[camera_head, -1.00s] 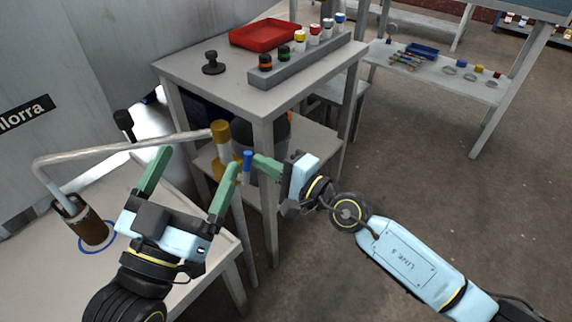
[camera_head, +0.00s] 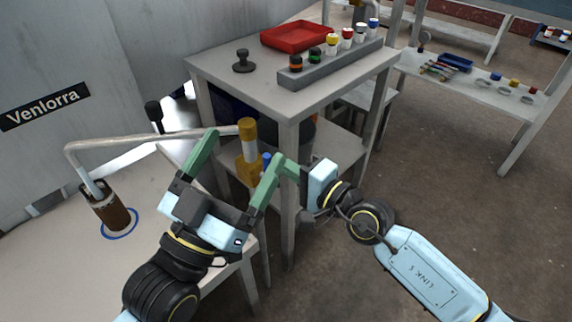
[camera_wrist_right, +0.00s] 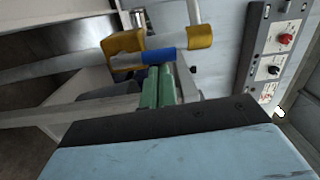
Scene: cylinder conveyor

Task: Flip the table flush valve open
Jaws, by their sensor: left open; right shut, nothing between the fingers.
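The flush valve has a yellow body (camera_head: 249,168) below a yellow collar on a pale pipe (camera_head: 150,140). Its small blue lever (camera_head: 266,158) is partly hidden by my grippers in the head view. In the right wrist view the blue lever (camera_wrist_right: 160,55) lies sideways beside the yellow body (camera_wrist_right: 120,45). My right gripper (camera_wrist_right: 157,72) is shut and empty, its green fingertips right at the lever; touching is hard to tell. My left gripper (camera_head: 244,148) is open, with its fingers on either side of the valve in the head picture, one overlapping the right fingers.
Behind the valve, a grey table (camera_head: 225,70) carries a red tray (camera_head: 297,36) and a rack (camera_head: 330,66) of capped cylinders. Open floor lies right.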

